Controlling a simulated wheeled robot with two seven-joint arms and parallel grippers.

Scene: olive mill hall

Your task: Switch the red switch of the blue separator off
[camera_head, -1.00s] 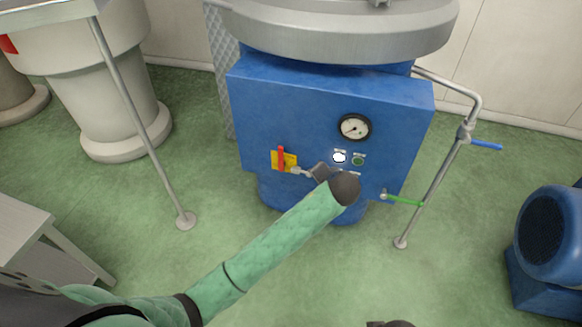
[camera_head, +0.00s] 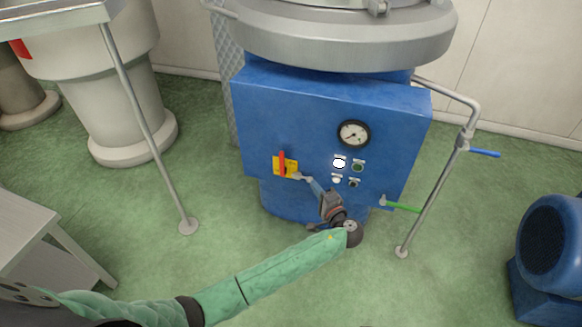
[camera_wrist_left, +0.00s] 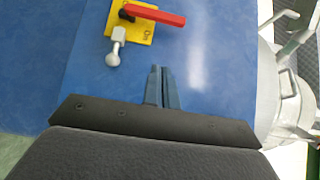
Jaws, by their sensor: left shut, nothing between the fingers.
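The blue separator (camera_head: 330,100) stands ahead of me. Its red switch (camera_head: 282,163) is a handle standing upright on a yellow plate (camera_head: 292,168) at the left of the front. In the left wrist view the red handle (camera_wrist_left: 155,14) lies across the yellow plate (camera_wrist_left: 143,33), near the printed "On". A small grey piece with a ball end (camera_wrist_left: 113,57) sticks out beside the plate. My left gripper (camera_head: 311,182) is shut and empty, to the right of and slightly below the switch, apart from the handle. Its fingertips (camera_wrist_left: 161,68) show against the blue front.
A gauge (camera_head: 354,133) and several round buttons (camera_head: 358,166) sit right of the switch. A pipe with a blue lever (camera_head: 485,153) and a green lever (camera_head: 402,207) stands at the right. A blue motor (camera_head: 550,245) is at far right. Green floor lies in front.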

